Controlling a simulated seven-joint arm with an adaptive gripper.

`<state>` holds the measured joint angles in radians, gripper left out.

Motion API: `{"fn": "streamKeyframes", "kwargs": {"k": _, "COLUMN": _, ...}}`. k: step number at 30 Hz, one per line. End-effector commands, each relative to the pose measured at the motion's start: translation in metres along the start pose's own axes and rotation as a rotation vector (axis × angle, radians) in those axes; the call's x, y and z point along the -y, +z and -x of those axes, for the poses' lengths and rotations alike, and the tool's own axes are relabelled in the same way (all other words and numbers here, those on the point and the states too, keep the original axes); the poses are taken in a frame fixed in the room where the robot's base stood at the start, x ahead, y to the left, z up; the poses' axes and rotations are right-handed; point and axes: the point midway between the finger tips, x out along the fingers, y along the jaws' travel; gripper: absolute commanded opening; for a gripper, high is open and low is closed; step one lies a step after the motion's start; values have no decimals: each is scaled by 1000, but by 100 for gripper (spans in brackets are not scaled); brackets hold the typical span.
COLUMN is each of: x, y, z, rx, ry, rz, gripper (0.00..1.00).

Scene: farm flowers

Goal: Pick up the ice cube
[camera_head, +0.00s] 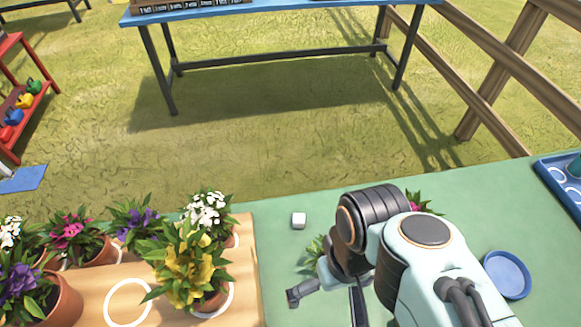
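The cube is clear of the gripper.
A wooden board (246,270) at the left holds several potted flowers, including a yellow one (185,265). Leaves (316,250) show beside my arm, and pink petals (415,195) behind it. A blue dish (507,274) and blue tray (548,175) are at the right.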

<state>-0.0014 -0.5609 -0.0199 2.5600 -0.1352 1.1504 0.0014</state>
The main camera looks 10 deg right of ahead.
Motion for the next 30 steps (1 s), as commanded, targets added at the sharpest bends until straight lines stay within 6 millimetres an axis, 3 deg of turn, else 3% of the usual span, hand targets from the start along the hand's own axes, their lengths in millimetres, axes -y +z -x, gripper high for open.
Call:
{"fn": "streamKeyframes", "kwargs": {"k": 9, "x": 0, "y": 0, "z": 0, "rx": 0, "ry": 0, "rz": 0, "gripper": 100}}
{"fn": "streamKeyframes", "kwargs": {"k": 12, "x": 0, "y": 0, "z": 0, "rx": 0, "ry": 0, "rz": 0, "gripper": 69}}
{"fn": "streamKeyframes", "kwargs": {"k": 13, "x": 0, "y": 0, "z": 0, "rx": 0, "ry": 0, "rz": 0, "gripper": 63}}
{"fn": "streamKeyframes", "kwargs": {"k": 26, "x": 0, "y": -1, "z": 0, "rx": -3, "ry": 0, "rz": -9, "gripper": 63}}
{"fn": "streamKeyframes", "kwargs": {"k": 29, "x": -1, "y": -14, "z": 2, "rx": -67, "ry": 2, "rz": -46, "gripper": 63}}
{"fn": "streamKeyframes", "kwargs": {"k": 30, "x": -2, "y": -28, "z": 10, "rx": -130, "ry": 5, "rz": -69, "gripper": 63}}
